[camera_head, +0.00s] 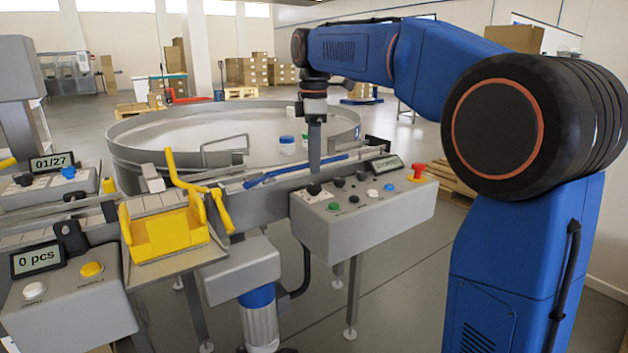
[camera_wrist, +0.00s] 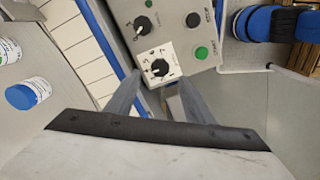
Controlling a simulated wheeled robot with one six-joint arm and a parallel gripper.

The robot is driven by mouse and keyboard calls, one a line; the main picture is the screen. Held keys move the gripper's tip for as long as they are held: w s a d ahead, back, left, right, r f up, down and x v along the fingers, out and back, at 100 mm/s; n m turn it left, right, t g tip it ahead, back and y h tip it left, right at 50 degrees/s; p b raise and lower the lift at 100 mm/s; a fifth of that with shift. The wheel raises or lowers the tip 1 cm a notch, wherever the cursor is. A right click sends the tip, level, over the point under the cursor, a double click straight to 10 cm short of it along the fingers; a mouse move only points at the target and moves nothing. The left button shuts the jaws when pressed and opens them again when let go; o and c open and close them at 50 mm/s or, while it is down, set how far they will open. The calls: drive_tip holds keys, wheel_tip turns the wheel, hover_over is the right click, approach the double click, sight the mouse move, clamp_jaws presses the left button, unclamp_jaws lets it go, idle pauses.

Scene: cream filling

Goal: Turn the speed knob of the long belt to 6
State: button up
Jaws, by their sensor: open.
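The grey control box (camera_head: 365,213) of the long belt carries several black knobs along its top. The leftmost black knob (camera_head: 314,190) sits just below my gripper (camera_head: 314,172). In the wrist view, a black knob on a white dial plate (camera_wrist: 160,68) lies just beyond my fingertips (camera_wrist: 157,84). My gripper is open and empty, pointing down at this knob. A second dial knob (camera_wrist: 142,25) sits farther away. The dial numbers and the knob's exact setting are too small to read. I cannot tell whether a finger touches the knob.
The same box has a green button (camera_head: 333,206), a blue button (camera_head: 389,187) and a red emergency stop (camera_head: 418,169). A round metal table (camera_head: 220,125) with jars stands behind the belt. A yellow bin (camera_head: 163,232) stands left of the box.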

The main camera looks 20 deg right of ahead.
sight(314, 185)
drive_tip(key=shift+f, duration=3.15)
drive_tip(key=shift+c, duration=0.6)
drive_tip(key=c, duration=0.9)
